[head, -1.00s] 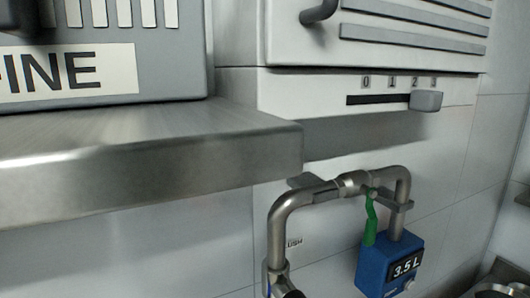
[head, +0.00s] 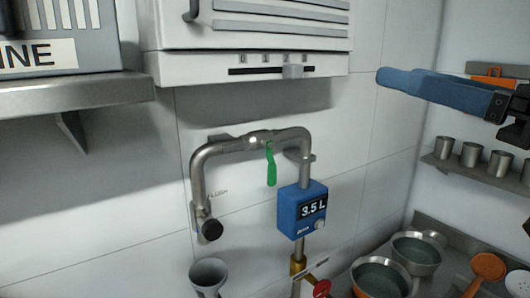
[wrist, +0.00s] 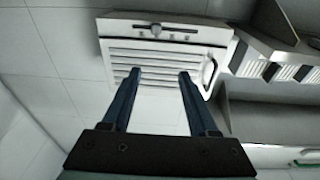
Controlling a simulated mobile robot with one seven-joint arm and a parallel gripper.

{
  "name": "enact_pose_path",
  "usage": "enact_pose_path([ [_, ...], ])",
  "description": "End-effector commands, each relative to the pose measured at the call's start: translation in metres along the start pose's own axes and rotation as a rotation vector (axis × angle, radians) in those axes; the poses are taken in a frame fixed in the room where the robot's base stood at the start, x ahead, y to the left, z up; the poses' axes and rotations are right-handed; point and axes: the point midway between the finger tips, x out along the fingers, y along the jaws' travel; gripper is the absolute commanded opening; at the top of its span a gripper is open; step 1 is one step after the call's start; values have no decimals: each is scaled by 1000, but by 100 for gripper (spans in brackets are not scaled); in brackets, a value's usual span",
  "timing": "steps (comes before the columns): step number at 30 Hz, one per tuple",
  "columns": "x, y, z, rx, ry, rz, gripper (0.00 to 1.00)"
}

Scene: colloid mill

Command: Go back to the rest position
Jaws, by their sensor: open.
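My gripper (head: 388,78) is at the upper right of the head view, its blue fingers pointing left. It is right of the white slatted wall unit (head: 270,25) and apart from it. In the wrist view my gripper (wrist: 160,74) shows two blue fingers spread apart with nothing between them. Beyond them is the white slatted unit (wrist: 165,48), seen upside down. The unit's slider knob (head: 293,72) stands right of the middle of its slot.
Below the unit run a bent steel pipe (head: 200,165), a green lever (head: 271,168) and a blue 3.5 L meter (head: 302,209). Steel shelf (head: 80,97) is at left. Metal cups (head: 470,153) stand on a right shelf; bowls (head: 385,282) are lower right.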

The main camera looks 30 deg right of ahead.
Motion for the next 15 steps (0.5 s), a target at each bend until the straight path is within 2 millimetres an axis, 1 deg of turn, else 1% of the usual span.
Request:
enact_pose_path([
  [1,17,-11,3,4,25,-6,60],
  [2,27,-16,3,6,41,-2,60],
  [5,58,-41,5,8,106,8,60],
  [6,70,-54,5,8,136,12,60],
  [8,87,-75,4,5,186,18,60],
  [9,96,-90,4,4,220,22,60],
  [11,106,-114,2,1,272,26,60],
  [12,110,-131,0,-2,308,28,60],
  [14,114,-156,-3,-8,362,30,60],
  [15,114,-173,-6,-12,397,31,60],
])
